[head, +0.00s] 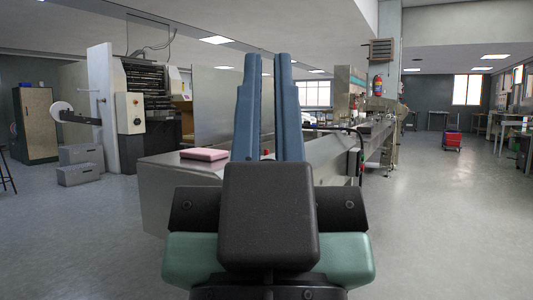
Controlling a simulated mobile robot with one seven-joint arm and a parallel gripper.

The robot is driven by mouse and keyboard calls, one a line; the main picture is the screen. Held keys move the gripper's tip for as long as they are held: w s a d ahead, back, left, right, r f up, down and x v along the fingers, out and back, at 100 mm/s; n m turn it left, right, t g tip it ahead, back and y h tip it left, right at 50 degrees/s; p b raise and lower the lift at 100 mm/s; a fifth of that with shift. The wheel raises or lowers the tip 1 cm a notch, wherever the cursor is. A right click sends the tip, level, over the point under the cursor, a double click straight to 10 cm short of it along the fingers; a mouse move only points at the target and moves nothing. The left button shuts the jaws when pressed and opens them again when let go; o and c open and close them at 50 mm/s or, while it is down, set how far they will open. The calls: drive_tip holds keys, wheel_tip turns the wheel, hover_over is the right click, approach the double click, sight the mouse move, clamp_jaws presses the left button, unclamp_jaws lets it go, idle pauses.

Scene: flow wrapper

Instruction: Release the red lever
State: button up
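My gripper (267,62) stands in the middle of the head view, its two long blue fingers pointing up and away from me. A narrow gap shows between the fingers, with nothing held in it. My dark wrist parts hide what lies low in the middle. I cannot make out a red lever for certain. A small red spot (266,152) shows in the gap, on or behind the long metal flow wrapper (335,150), too small to identify. The gripper appears in front of the machine; its distance from it cannot be told.
A pink-topped slab (204,154) lies on the grey machine housing (165,175) at left. A tall machine with a white side panel (103,105) and grey steps (80,165) stand further left. A red bin (452,139) is far right. The floor (440,220) at right is clear.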

drive_tip(key=shift+r+p, duration=0.3)
drive_tip(key=shift+r, duration=0.1)
clamp_jaws()
wheel_tip(320, 180, up, 48)
drive_tip(key=p, duration=4.7)
drive_tip(key=shift+a+f+p, duration=0.15)
drive_tip(key=shift+p, duration=0.2)
drive_tip(key=shift+w, duration=0.1)
